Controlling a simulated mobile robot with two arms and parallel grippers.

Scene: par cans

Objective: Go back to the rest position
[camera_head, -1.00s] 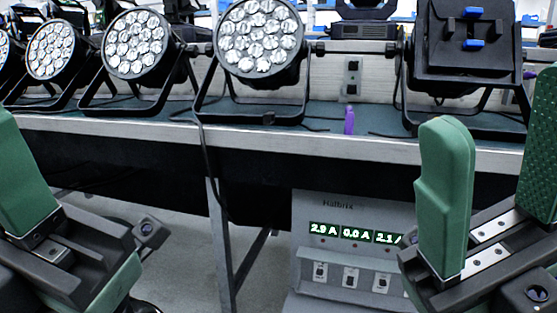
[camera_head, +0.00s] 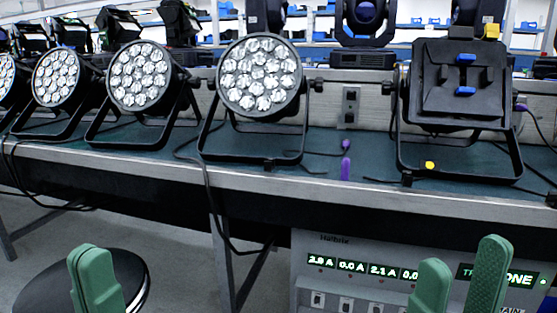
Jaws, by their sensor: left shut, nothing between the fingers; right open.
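My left gripper (camera_head: 96,282) shows low at the left, its green fingers together with nothing between them. My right gripper (camera_head: 460,280) shows low at the right, its two green fingers apart and empty. Both are in front of and below the bench top, clear of the lamps. Several par cans with round LED faces stand on the bench, among them one in the middle (camera_head: 259,75), one left of it (camera_head: 140,77) and one further left (camera_head: 59,78). A black par can (camera_head: 459,84) at the right shows its back with two blue connectors.
The teal-topped bench (camera_head: 240,177) has a metal front edge. A purple connector (camera_head: 346,168) lies near that edge. A grey power unit (camera_head: 325,243) with lit readouts stands below, behind my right gripper. A black cable (camera_head: 211,200) hangs over the edge. A round dark disc (camera_head: 130,272) is behind my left gripper.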

